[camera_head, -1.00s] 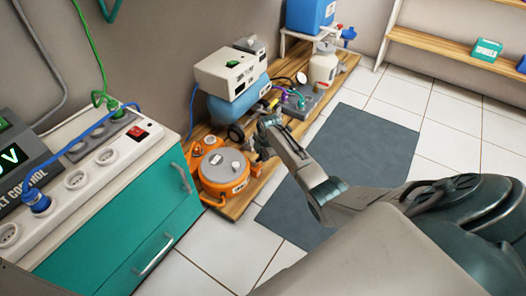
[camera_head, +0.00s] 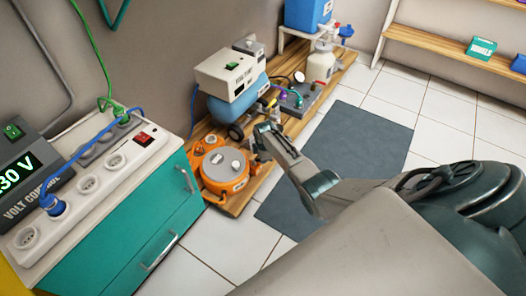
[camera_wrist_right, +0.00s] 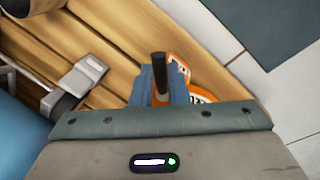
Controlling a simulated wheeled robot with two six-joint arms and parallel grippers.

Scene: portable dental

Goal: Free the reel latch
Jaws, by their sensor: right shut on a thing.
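The orange cable reel (camera_head: 222,168) with a grey round top sits on the near end of the low wooden board, in the head view. My right gripper (camera_head: 259,152) is beside the reel's right side. In the right wrist view my right gripper (camera_wrist_right: 160,88) is shut on a dark upright bar, which looks like the reel latch (camera_wrist_right: 159,66). Parts of the orange reel (camera_wrist_right: 178,72) show just behind the fingers. The rest of the reel is hidden by my gripper in that view. My left gripper is out of view.
The wooden board (camera_head: 243,196) also carries a blue compressor with a white box (camera_head: 230,74) and a grey unit with hoses (camera_head: 299,98). A teal cabinet (camera_head: 120,235) with a power strip stands at left. A dark mat (camera_head: 362,143) lies on the tiled floor.

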